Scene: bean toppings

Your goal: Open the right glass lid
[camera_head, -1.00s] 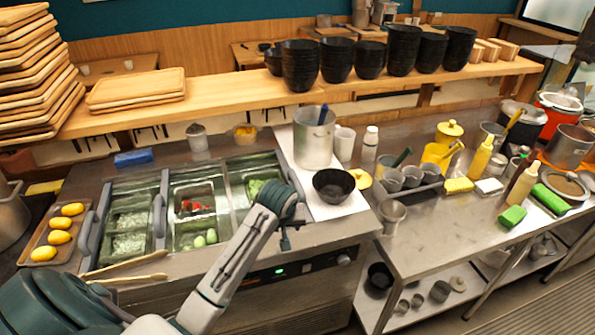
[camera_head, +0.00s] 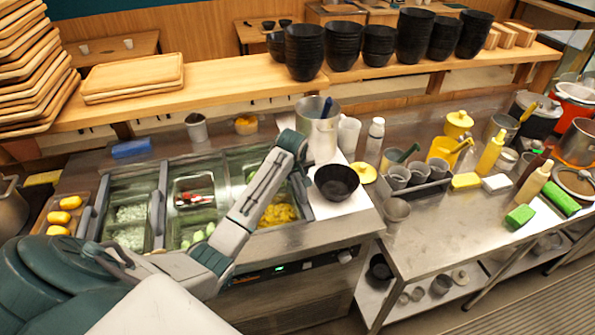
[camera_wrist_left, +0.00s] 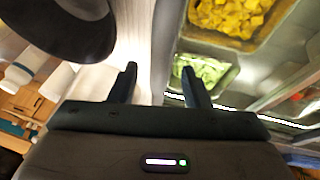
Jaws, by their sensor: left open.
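The topping counter has three glass-lidded bays side by side. The right glass lid (camera_head: 240,160) is partly hidden behind my left arm; green and yellow toppings show in its bay. I cannot tell its exact angle. A dark grey handle (camera_head: 301,194) shows at the bay's right edge. My left gripper (camera_head: 303,170) is over the right side of this bay, just left of the black bowl. In the left wrist view its two fingers (camera_wrist_left: 160,84) are apart and empty, with the metal counter edge beyond them. My right gripper is not in view.
A black bowl (camera_head: 336,182) and a steel pot (camera_head: 318,130) stand close to the right of my left gripper. A white cup (camera_head: 348,134) is behind the bowl. Bowl stacks stand on the wooden shelf (camera_head: 230,92). The steel table (camera_head: 440,225) has free room.

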